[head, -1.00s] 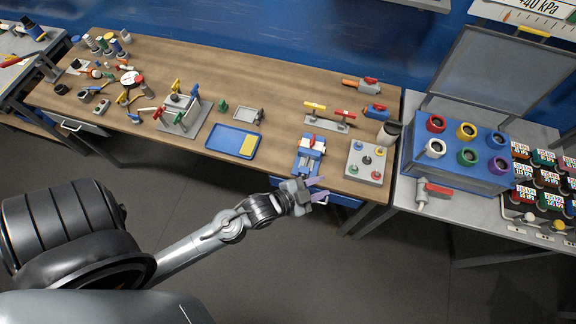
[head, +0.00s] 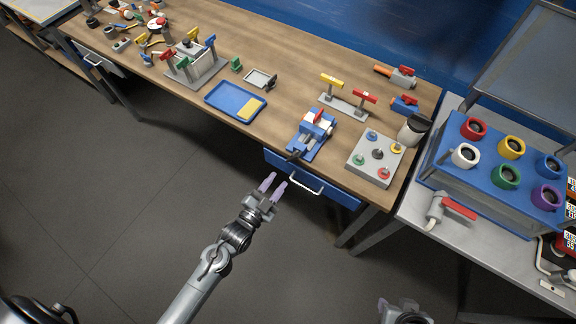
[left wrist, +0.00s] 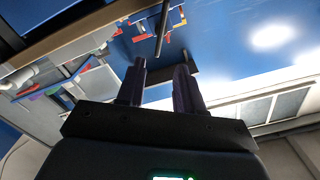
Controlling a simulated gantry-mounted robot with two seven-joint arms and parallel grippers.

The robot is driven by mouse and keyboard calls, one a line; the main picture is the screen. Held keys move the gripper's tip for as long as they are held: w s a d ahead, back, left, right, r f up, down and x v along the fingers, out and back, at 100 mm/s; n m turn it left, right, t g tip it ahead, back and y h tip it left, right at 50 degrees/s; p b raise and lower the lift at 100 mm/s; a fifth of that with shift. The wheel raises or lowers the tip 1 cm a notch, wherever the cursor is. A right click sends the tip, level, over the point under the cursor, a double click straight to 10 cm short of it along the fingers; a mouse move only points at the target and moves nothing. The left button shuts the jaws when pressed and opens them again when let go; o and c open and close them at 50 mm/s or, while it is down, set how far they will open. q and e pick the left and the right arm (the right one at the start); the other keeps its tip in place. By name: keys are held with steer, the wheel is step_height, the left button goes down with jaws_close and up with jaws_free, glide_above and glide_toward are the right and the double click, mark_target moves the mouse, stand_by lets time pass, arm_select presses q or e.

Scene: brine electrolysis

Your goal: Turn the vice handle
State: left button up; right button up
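The blue vice (head: 311,136) stands at the front edge of the wooden workbench, with white and red parts on top. Its dark handle (head: 293,156) is at the front end, by the bench edge; its exact pose is too small to tell. My left gripper (head: 267,184) is open and empty, in front of the bench and below left of the handle, apart from it. In the left wrist view its two fingers (left wrist: 159,88) stand apart with nothing between them. My right gripper (head: 398,306) shows only partly at the bottom edge.
A blue drawer with a white handle (head: 306,184) is under the vice. A grey board with coloured knobs (head: 376,156) stands right of the vice, and a blue tray (head: 223,97) is to its left. The floor before the bench is clear.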

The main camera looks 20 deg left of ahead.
mark_target(293, 160)
arm_select(q)
steer(key=w, duration=0.3)
steer(key=w+d+b, duration=0.1)
steer(key=w, duration=0.7)
steer(key=shift+w+d+f, duration=0.2)
steer(key=shift+d+f, duration=0.05)
steer(key=shift+f, duration=0.15)
steer(key=shift+c, duration=0.3)
jaws_close()
